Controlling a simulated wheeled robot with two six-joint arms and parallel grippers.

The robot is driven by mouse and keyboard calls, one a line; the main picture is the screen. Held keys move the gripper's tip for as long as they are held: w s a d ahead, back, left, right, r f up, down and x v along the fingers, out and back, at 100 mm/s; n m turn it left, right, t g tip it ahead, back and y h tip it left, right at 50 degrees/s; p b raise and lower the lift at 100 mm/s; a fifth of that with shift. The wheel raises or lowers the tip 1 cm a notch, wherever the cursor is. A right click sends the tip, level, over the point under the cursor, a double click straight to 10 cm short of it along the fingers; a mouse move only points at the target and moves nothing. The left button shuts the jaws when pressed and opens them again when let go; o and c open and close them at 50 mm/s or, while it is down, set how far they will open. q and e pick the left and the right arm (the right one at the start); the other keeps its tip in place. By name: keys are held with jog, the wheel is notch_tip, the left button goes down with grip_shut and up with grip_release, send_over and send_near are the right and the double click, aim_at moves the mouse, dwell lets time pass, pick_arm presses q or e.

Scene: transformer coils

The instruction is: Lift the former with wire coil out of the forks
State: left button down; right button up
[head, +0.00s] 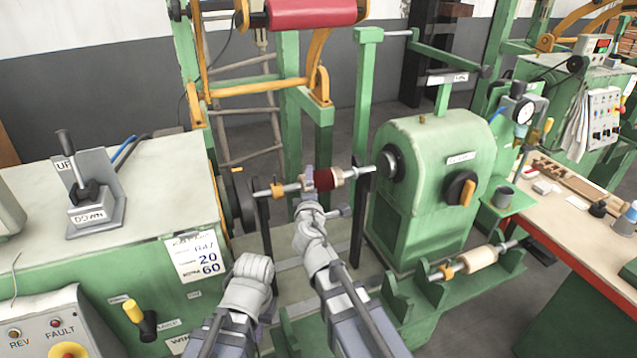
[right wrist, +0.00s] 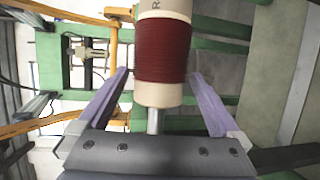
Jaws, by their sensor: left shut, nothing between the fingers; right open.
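The former with its dark red wire coil (head: 325,179) sits on a steel shaft between the left black fork (head: 265,225) and the right black fork (head: 358,215). Whether the shaft touches the fork bottoms is unclear. My right gripper (head: 310,184) is at the former from below and in front. In the right wrist view its two purple fingers stand apart on both sides of the former and coil (right wrist: 163,50), with visible gaps. My left gripper (head: 252,270) is lower and to the left, away from the former; its fingertips are mostly hidden behind its wrist.
The green headstock (head: 435,185) with a black chuck stands right of the shaft. A pale bare former (head: 481,258) rests in a green cradle at the lower right. A green cabinet (head: 110,195) with a lever is at left. A red roll (head: 310,12) hangs above.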

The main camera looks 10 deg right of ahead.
jog(key=shift+x, duration=1.15)
jog(key=shift+s, duration=0.2)
jog(key=shift+a+r, duration=0.1)
jog(key=shift+c, duration=0.6)
grip_shut()
